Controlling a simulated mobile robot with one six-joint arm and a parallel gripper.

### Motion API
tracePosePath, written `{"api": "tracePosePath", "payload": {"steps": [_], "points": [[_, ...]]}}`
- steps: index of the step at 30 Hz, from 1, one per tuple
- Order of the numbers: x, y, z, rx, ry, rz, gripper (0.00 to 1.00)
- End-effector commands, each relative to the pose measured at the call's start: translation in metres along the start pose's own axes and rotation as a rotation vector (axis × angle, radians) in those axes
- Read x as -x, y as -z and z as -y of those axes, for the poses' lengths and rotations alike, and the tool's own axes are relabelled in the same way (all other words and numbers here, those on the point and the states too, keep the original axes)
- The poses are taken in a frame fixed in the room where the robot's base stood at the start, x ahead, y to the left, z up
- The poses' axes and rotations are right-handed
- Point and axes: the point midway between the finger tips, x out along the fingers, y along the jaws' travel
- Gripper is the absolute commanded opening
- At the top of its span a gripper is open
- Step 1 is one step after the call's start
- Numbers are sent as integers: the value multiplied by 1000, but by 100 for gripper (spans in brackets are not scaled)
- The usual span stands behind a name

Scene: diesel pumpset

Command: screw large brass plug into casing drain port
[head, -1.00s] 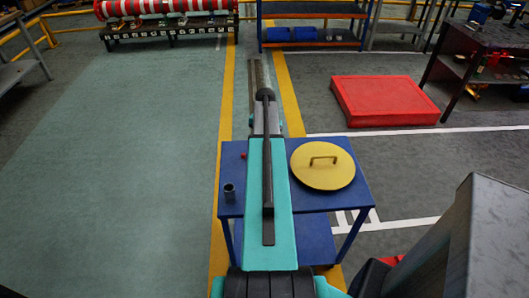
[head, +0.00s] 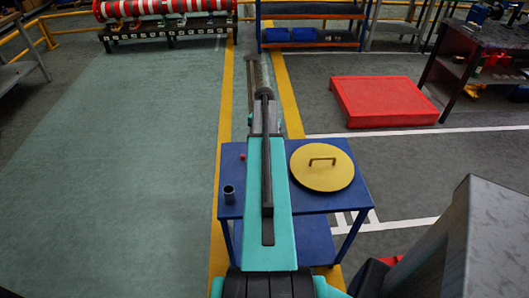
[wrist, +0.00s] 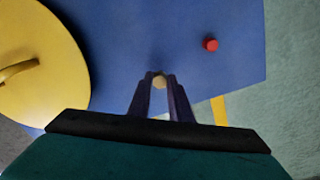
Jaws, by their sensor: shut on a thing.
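My gripper (wrist: 160,84) shows in the wrist view with its two dark fingers shut on a small brass plug (wrist: 160,81). Only the plug's pale yellow end shows between the fingertips; the rest is hidden by them. The plug is over the blue table (wrist: 140,30), and its height above the top is hard to judge. In the head view my arm covers the gripper and the plug. I cannot make out the casing drain port in either view.
A yellow round lid with a handle (head: 322,167) lies on the blue table, also in the wrist view (wrist: 40,70). A small red piece (wrist: 211,44) and a dark cup (head: 229,192) are on the table. A red block (head: 384,101) lies on the floor beyond. A grey casing edge (head: 470,240) stands at right.

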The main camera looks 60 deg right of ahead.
Motion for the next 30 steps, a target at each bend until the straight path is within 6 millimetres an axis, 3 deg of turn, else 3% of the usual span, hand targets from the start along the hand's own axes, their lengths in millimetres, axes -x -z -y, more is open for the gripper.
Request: {"api": "tracePosePath", "payload": {"steps": [15, 30], "points": [[21, 0, 0, 0, 0, 0, 0], [22, -2, 3, 6, 0, 0, 0]]}}
